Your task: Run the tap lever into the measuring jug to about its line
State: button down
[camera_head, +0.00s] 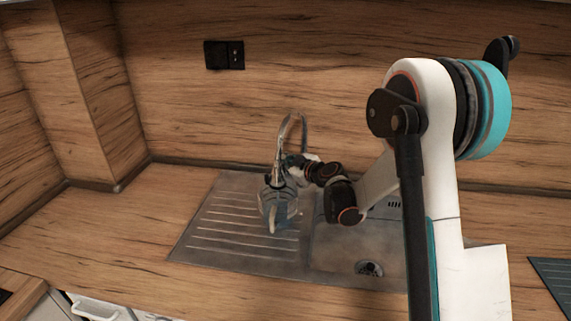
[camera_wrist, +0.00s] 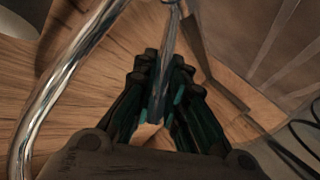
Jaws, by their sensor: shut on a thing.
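The chrome tap (camera_head: 292,125) rises in an arch behind the sink, and its spout runs down the left of the wrist view (camera_wrist: 62,75). A clear measuring jug (camera_head: 279,208) is below and in front of the tap, at the drainer's right side. Its line and any water in it are too small to make out. My gripper (camera_head: 290,164) is beside the tap, above the jug. In the wrist view, my gripper's dark fingers (camera_wrist: 163,85) are closed around the slim metal tap lever (camera_wrist: 168,40). The fingers hide part of the lever.
The ribbed steel drainer (camera_head: 225,225) lies left of the sink basin (camera_head: 335,252), which has a dark drain (camera_head: 369,268). The wooden worktop (camera_head: 120,230) is clear at the left. A black wall socket (camera_head: 224,55) is on the wooden splashback. A dark ribbed panel (camera_head: 556,275) lies at the right.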

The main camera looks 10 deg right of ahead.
jog(key=c, duration=1.6)
grip_release()
jog(key=shift+s, duration=0.1)
jog(key=v, duration=1.1)
jog(key=shift+s, duration=0.35)
jog(key=shift+d+r, duration=0.1)
jog(key=shift+r, duration=0.05)
